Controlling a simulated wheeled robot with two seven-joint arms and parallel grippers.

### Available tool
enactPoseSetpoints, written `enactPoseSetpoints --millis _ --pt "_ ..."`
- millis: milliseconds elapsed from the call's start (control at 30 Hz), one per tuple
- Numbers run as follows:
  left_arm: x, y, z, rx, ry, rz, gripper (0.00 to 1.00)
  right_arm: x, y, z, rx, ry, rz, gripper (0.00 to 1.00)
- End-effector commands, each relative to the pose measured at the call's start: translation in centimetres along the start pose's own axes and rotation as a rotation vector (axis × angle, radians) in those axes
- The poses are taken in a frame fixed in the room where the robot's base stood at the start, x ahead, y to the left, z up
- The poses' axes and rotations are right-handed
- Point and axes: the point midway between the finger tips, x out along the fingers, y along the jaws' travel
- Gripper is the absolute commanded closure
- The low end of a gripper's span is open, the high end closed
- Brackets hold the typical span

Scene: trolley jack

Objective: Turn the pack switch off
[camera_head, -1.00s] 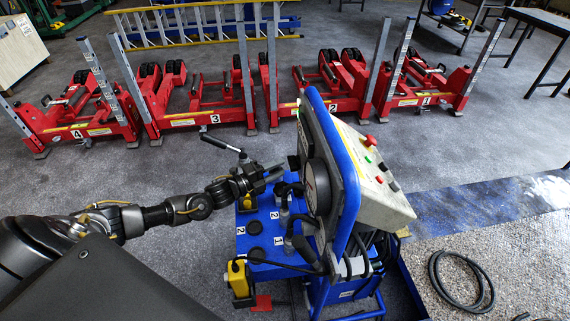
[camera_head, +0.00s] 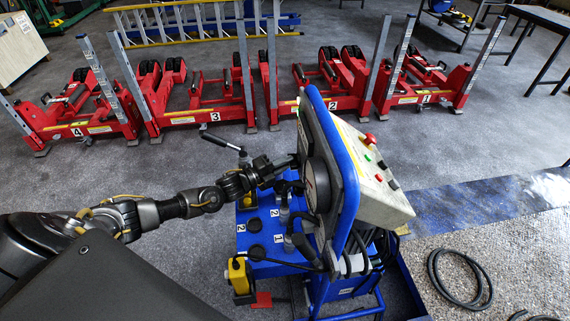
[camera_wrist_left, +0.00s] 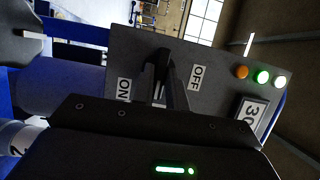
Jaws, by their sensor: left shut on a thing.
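The pack's grey switch panel (camera_wrist_left: 222,106) shows in the left wrist view. It carries an ON label (camera_wrist_left: 124,90) on the left and an OFF label (camera_wrist_left: 197,77) on the right. My left gripper (camera_wrist_left: 165,75) stands between the two labels, its fingers shut on the pack switch. The fingers hide most of the switch, so I cannot tell its exact position. In the head view my left gripper (camera_head: 291,161) reaches the left side of the blue-edged power pack (camera_head: 343,165). My right gripper is not in view.
Orange (camera_wrist_left: 241,72), green (camera_wrist_left: 262,76) and white (camera_wrist_left: 281,82) lamps and a display (camera_wrist_left: 248,112) sit right of the OFF label. The blue base (camera_head: 270,222) carries sockets and cables below my gripper. Red numbered jacks (camera_head: 200,100) stand behind. A black hose (camera_head: 460,280) lies right.

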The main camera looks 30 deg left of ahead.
Motion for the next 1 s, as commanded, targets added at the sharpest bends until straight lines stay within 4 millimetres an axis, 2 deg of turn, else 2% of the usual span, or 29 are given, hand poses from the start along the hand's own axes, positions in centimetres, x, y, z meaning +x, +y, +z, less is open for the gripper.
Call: enactPoseSetpoints --millis 367,1000 --pt "0.0 -0.3 0.0 -0.087 0.000 0.038 1.00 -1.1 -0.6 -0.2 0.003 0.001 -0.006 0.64" --pt "0.1 -0.8 0.2 -0.614 -0.001 0.256 1.00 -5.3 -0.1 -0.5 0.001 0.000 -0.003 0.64"
